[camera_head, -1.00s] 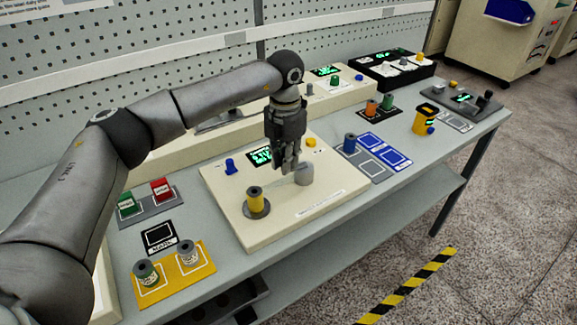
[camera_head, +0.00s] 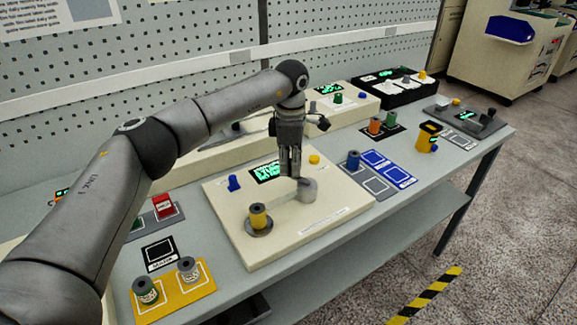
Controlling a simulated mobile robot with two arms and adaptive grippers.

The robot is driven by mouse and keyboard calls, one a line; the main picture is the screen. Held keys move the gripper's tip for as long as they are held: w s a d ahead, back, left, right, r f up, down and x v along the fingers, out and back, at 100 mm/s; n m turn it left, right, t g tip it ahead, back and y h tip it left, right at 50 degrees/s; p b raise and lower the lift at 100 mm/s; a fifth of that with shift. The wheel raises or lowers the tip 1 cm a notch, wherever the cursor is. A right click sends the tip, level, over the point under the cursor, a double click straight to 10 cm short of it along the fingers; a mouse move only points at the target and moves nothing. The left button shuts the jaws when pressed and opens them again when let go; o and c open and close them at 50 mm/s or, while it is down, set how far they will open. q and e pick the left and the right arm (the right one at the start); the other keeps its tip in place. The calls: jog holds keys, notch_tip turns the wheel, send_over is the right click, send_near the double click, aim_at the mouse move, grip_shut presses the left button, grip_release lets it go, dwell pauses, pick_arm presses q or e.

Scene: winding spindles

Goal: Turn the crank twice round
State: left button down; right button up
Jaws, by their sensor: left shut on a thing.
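My left gripper (camera_head: 291,172) points down and is shut just behind the crank's grey round hub (camera_head: 308,190), on a cream winding board. Its fingers cover the crank handle, so the handle itself is mostly hidden. A yellow spindle (camera_head: 258,216) stands upright on a dark disc at the board's front left, apart from the gripper. A green-lit display (camera_head: 266,172) is left of the gripper. The board also carries a blue knob (camera_head: 233,183) and a yellow button (camera_head: 314,160). My right gripper is not in view.
A yellow mat (camera_head: 176,293) with two spools lies at the front left. A blue spool (camera_head: 353,160) stands by blue and grey pads on the right. Orange and green spools (camera_head: 375,126) stand farther back. A pegboard wall closes off the back.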

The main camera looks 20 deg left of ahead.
pick_arm(q)
jog(key=w+m, duration=0.1)
jog(key=m, duration=0.1)
jog(key=w+d+m, duration=0.1)
jog(key=m, duration=0.2)
jog(key=shift+w+d+p, duration=0.1)
jog(key=shift+p, duration=0.25)
jog(key=shift+w+d+m, duration=0.2)
jog(key=shift+d+m, duration=0.1)
jog(key=shift+m, duration=0.65)
jog(key=shift+w+d+m, duration=0.25)
jog(key=shift+m, duration=0.65)
jog(key=shift+w+d+m, duration=0.2)
jog(key=shift+d+m, duration=0.1)
jog(key=shift+m, duration=0.65)
jog(key=c, duration=1.3)
grip_release()
notch_tip(320, 180, up, 12)
